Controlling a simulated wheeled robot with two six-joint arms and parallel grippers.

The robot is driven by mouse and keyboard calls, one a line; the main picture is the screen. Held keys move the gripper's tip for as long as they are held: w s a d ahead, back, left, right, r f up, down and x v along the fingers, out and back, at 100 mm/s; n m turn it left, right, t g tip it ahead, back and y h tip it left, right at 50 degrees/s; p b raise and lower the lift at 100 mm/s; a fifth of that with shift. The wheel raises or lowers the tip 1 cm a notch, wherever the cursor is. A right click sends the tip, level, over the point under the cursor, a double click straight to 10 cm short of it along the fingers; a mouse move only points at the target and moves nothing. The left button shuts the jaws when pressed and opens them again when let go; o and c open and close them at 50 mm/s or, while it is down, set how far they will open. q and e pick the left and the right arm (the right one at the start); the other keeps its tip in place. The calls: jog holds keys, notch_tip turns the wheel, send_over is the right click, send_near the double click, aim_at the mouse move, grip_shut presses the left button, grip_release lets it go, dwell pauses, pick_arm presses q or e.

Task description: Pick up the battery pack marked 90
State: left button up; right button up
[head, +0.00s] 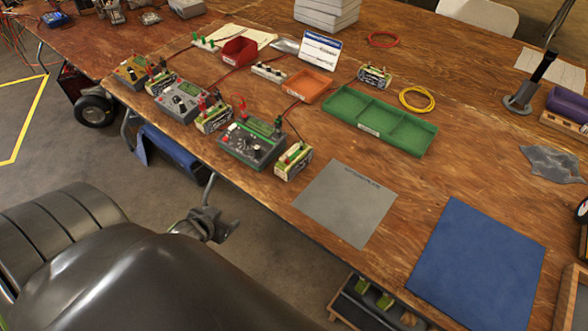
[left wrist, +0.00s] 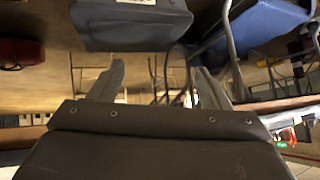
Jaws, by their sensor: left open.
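Several battery packs with pale, printed sides are on the wooden table in the head view. One pack (head: 293,161) is beside the nearest charger (head: 252,143), another (head: 213,117) beside the middle charger (head: 181,101), and another (head: 160,80) beside the far charger (head: 131,72). A separate pack (head: 374,76) lies behind the green tray. Their markings are too small to read, so I cannot tell which is marked 90. My left gripper (head: 211,226) is open and empty, off the table's front edge; its spread fingers show in the left wrist view (left wrist: 160,88). My right gripper is not visible.
The green divided tray (head: 428,150), orange bin (head: 308,84) and red bin (head: 238,51) stand on the table. A grey mat (head: 345,203) and a blue mat (head: 478,265) lie bare at the front right. Leads run among the chargers. A wheel (head: 94,111) is under the table.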

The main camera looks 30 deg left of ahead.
pick_arm(q)
jog(key=w+d+r+m+t+h+b, duration=0.1)
jog(key=w+d+r+t+b, duration=0.15)
jog(key=r, duration=0.35)
jog(key=w+d+r+t+h+b, duration=0.1)
jog(key=d+r, duration=0.2)
jog(key=r, duration=0.3)
jog(key=m+t+h+b, duration=0.1)
jog(key=t+h, duration=0.1)
send_near(286, 162)
jog(key=b+x, duration=0.2)
jog(key=x, duration=0.1)
jog(key=b+x, duration=0.1)
jog(key=x, duration=0.1)
jog(key=shift+w+f, duration=0.1)
jog(key=shift+f, duration=0.25)
jog(key=b+x, duration=0.1)
jog(key=x, duration=0.4)
jog(key=shift+w+d, duration=0.1)
jog(key=shift+w, duration=0.45)
jog(key=c, duration=1.4)
grip_shut()
jog(key=shift+r, duration=0.15)
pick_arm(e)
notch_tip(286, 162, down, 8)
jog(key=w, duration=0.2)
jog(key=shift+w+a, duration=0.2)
